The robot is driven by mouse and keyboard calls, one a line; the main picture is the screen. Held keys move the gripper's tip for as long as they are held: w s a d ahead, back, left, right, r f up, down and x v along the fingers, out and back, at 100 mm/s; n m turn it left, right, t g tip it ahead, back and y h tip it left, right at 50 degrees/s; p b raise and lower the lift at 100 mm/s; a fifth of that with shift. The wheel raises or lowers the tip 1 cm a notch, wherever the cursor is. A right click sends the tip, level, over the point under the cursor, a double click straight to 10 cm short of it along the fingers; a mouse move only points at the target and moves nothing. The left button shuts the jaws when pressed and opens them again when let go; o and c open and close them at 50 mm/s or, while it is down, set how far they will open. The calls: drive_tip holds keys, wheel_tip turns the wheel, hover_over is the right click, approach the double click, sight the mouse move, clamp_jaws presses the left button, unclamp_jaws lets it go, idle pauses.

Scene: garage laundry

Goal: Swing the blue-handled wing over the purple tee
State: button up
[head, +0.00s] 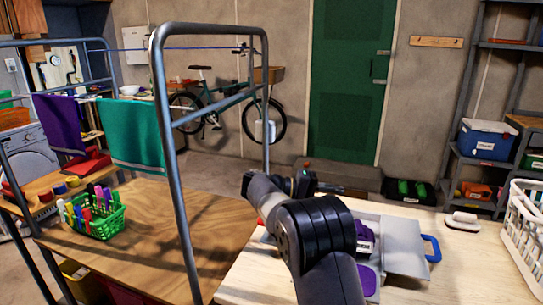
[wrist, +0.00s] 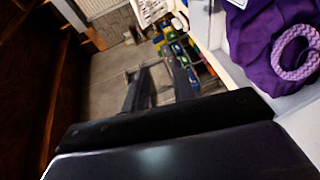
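The purple tee (head: 366,236) lies on a grey folding board on the pale worktop, partly hidden behind my arm. It also shows in the wrist view (wrist: 262,60), with a lilac patterned ring on it. The wing (head: 404,250) is a grey panel spread to the right of the tee, with a blue handle (head: 433,248) at its right edge. My gripper (head: 325,186) is above the far left part of the board, apart from the handle. In the wrist view my gripper (wrist: 158,75) has its two fingers apart, with nothing between them.
A white laundry basket (head: 524,225) stands at the worktop's right edge. A pale brush-like object (head: 462,220) lies behind the wing. A metal rail frame (head: 168,150) rises at left, above a wooden table with a green basket (head: 98,222). The worktop in front of the handle is clear.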

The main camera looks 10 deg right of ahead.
drive_tip(key=d+f, duration=0.1)
drive_tip(key=d, duration=0.7)
drive_tip(key=shift+s+d, duration=0.25)
drive_tip(key=shift+d, duration=0.05)
drive_tip(key=shift+f, duration=0.1)
